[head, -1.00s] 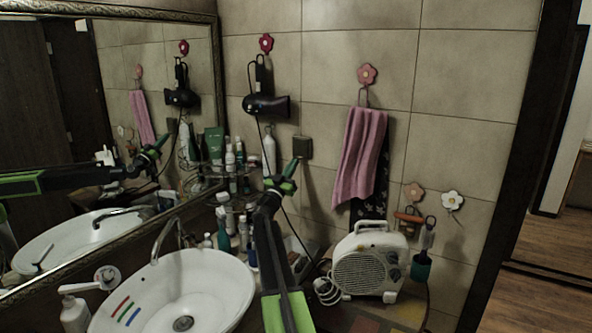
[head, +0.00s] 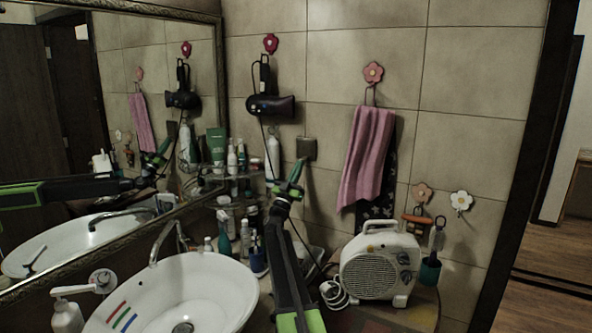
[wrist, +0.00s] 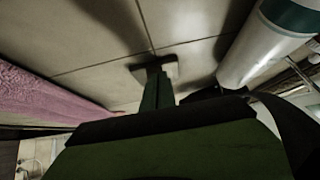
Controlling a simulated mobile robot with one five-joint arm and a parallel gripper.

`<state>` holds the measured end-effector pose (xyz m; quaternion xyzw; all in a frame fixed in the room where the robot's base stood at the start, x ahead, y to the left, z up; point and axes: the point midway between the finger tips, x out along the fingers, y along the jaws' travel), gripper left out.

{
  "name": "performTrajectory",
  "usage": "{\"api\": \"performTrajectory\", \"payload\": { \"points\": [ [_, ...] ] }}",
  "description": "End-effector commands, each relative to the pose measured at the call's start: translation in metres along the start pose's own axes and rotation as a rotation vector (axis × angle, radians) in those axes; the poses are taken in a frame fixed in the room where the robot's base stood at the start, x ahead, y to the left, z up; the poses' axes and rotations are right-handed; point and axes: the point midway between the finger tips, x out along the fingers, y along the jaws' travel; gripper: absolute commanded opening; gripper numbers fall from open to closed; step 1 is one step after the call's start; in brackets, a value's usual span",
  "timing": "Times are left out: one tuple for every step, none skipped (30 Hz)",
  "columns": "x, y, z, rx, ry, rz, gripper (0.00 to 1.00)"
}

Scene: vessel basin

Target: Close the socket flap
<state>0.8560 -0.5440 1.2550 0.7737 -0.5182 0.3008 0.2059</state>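The socket (head: 307,148) is a small dark brown square on the tiled wall, between the hair dryer and the pink towel. I cannot tell how far its flap stands open. My gripper (head: 299,164) points up at the wall, its tip just below and slightly left of the socket. In the wrist view the socket (wrist: 168,68) is partly hidden behind the narrow green tip of my gripper (wrist: 156,75). The fingers look shut together with nothing between them. Whether the tip touches the socket is unclear.
A white bottle (wrist: 262,45) stands close to my gripper. A pink towel (head: 366,155) hangs to the right, a hair dryer (head: 270,107) to the upper left. A white fan heater (head: 380,265) and a basin (head: 215,285) are below. A mirror (head: 130,120) covers the left wall.

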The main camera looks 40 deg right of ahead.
Motion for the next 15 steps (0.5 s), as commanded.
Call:
{"api": "performTrajectory", "payload": {
  "points": [
    [0.010,0.008,0.006,-0.006,-0.005,0.009,0.00],
    [0.009,0.007,0.005,-0.005,-0.005,0.009,0.00],
    [0.007,0.006,0.005,-0.005,-0.005,0.008,0.00],
    [0.005,0.006,0.005,-0.004,-0.004,0.007,0.00],
    [0.002,0.005,0.006,-0.004,-0.004,0.007,0.00],
    [-0.003,0.005,0.006,-0.003,-0.004,0.007,0.00],
    [-0.007,0.005,0.006,-0.002,-0.004,0.007,0.00],
    [-0.013,0.004,0.006,-0.002,-0.004,0.007,0.00],
    [-0.021,0.004,0.006,-0.002,-0.003,0.005,0.00],
    [-0.028,0.003,0.006,-0.002,-0.002,0.005,0.00],
    [-0.035,0.002,0.005,-0.002,-0.001,0.004,0.00],
    [-0.044,0.000,0.004,-0.003,0.000,0.002,0.00],
    [-0.052,-0.001,0.004,-0.003,0.001,0.000,0.00],
    [-0.058,-0.002,0.003,-0.003,0.001,-0.001,0.00],
    [-0.066,-0.003,0.003,-0.003,0.002,-0.001,0.00]
  ]
}}
